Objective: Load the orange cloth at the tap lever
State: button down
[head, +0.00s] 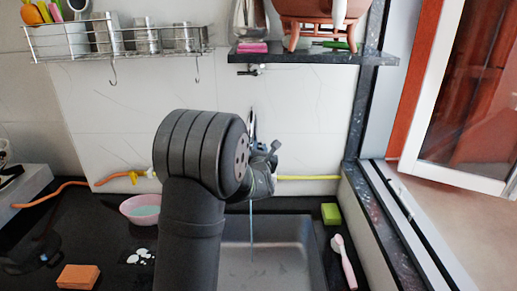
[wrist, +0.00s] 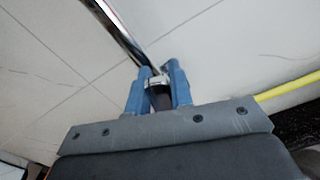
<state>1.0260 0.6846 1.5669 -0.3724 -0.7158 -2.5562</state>
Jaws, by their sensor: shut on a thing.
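My gripper (head: 264,152) is at the tap above the sink, partly hidden behind my arm in the head view. In the wrist view its blue fingers (wrist: 158,88) are shut on the tap lever (wrist: 158,80), a small metal piece with a dark part below. The chrome tap pipe (wrist: 118,30) rises from there to the upper left; its top also shows in the head view (head: 251,120). A thin stream of water (head: 251,228) runs down into the sink. A folded orange cloth or sponge (head: 78,277) lies on the dark counter at the front left, away from the gripper.
The grey sink (head: 265,265) is below the tap. A pink bowl (head: 140,209) is left of my arm. A green sponge (head: 331,213) and a pink brush (head: 344,262) lie at the right. A shelf (head: 305,58) with a clay pot (head: 318,8) overhangs the tap.

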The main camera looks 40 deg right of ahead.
jog(key=c, duration=1.3)
grip_release()
jog(key=v, duration=1.7)
jog(key=shift+s+a+r, duration=0.1)
jog(key=shift+s+a, duration=0.1)
jog(key=shift+w+d, duration=0.1)
jog(key=x, duration=1.7)
jog(key=shift+w+d, duration=0.15)
